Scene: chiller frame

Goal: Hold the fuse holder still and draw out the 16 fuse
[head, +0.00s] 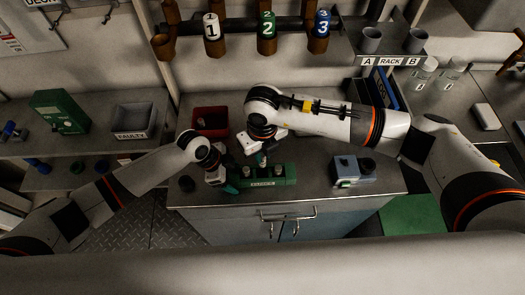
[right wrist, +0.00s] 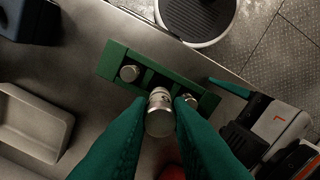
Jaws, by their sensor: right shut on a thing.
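The green fuse holder (head: 277,182) stands near the front edge of the grey worktop, its label facing front. In the right wrist view the holder (right wrist: 113,62) runs diagonally, with a round metal-capped fuse (right wrist: 130,73) to one side and another (right wrist: 190,94) to the other. My right gripper (right wrist: 160,110) is shut on the middle fuse (right wrist: 160,120), pale with metal ends. No number is readable; whether its lower end is still seated is unclear. My left gripper (head: 229,187) is at the holder's left end; its jaw gap and any contact are hidden.
A red bin (head: 210,120) stands behind on the worktop, and a grey-blue device (head: 353,170) to the right. A grey bin marked FAULTY (head: 134,119) and a green box (head: 60,111) are on the left bench. Worktop between holder and device is clear.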

